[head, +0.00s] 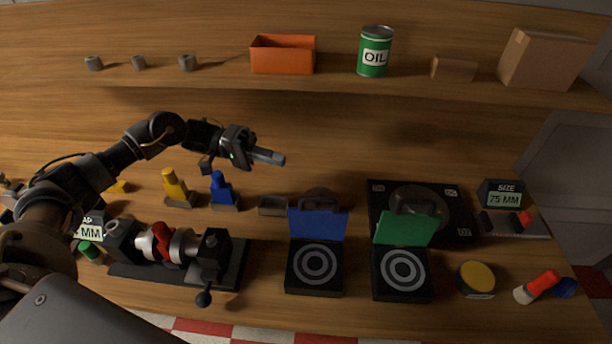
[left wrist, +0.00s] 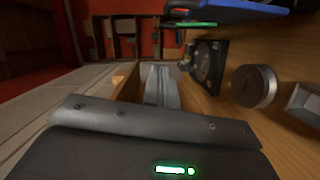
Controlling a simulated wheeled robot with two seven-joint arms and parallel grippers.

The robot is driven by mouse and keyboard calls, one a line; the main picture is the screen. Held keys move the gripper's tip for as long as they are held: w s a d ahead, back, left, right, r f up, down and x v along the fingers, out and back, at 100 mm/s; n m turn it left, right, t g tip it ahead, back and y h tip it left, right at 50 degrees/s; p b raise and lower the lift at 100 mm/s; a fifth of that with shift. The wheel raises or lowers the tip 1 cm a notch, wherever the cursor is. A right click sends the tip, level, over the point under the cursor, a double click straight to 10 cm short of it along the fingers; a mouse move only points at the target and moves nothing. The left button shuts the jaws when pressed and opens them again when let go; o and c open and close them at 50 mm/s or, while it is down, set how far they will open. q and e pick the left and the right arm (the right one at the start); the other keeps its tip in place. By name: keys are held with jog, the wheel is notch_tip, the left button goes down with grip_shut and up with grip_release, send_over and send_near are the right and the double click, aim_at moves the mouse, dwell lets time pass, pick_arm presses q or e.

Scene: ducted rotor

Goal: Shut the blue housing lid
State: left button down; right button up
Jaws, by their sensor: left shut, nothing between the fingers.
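The blue housing lid (head: 317,224) stands open, roughly upright, at the back of its dark square housing (head: 315,285). The housing's top shows pale concentric rings. My left gripper (head: 272,157) is shut and empty. It is in the air behind and to the left of the blue lid, apart from it, and points right. In the left wrist view its closed fingers (left wrist: 158,88) show in the middle, and a blue panel (left wrist: 240,16), seemingly this lid, shows at the top edge. My right gripper is not in view.
A second housing with an open green lid (head: 405,231) stands just to the right. A clamp fixture (head: 180,275) is to the left. Blue (head: 222,192) and yellow (head: 175,188) pieces stand below my left forearm. The shelf behind holds an orange bin (head: 283,58) and an oil can (head: 374,55).

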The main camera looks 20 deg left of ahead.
pick_arm(q)
jog(key=s+d+f+p, duration=0.1)
jog(key=s+d+p, duration=0.3)
jog(key=d, duration=0.6)
jog(key=shift+f+p, duration=0.2)
jog(key=shift+p, duration=0.5)
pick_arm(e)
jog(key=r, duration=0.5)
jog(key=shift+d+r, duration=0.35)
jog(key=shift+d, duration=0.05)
pick_arm(q)
jog(key=shift+s+d, duration=0.1)
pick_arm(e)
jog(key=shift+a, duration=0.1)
